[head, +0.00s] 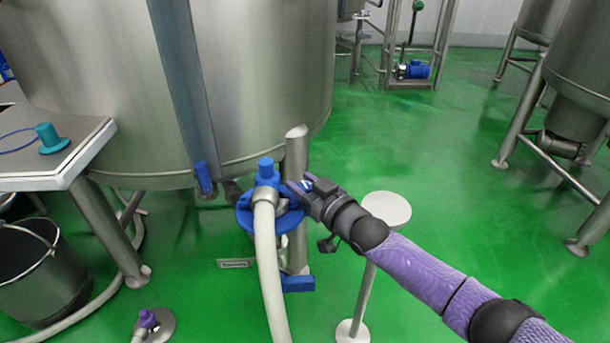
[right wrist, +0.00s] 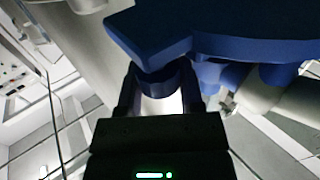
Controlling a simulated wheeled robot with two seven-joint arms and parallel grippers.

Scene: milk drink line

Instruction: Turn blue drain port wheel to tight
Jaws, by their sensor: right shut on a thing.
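The blue drain port wheel (head: 246,218) sits low on the front of the large steel tank, behind a pale hose with a blue-topped fitting (head: 266,170). My right gripper (head: 302,187) reaches in from the right and is shut on the wheel's right edge. In the right wrist view, the blue wheel (right wrist: 225,35) fills the top, and a blue part of it lies between the fingers of the gripper (right wrist: 160,88). The hose hides part of the wheel. My left gripper is not in view.
A steel tank leg (head: 297,155) stands right behind the wheel, and a blue lever (head: 298,284) is below it. A round-topped stand (head: 386,210) is close under my right arm. A steel table (head: 60,150) and a black bucket (head: 40,270) are at the left.

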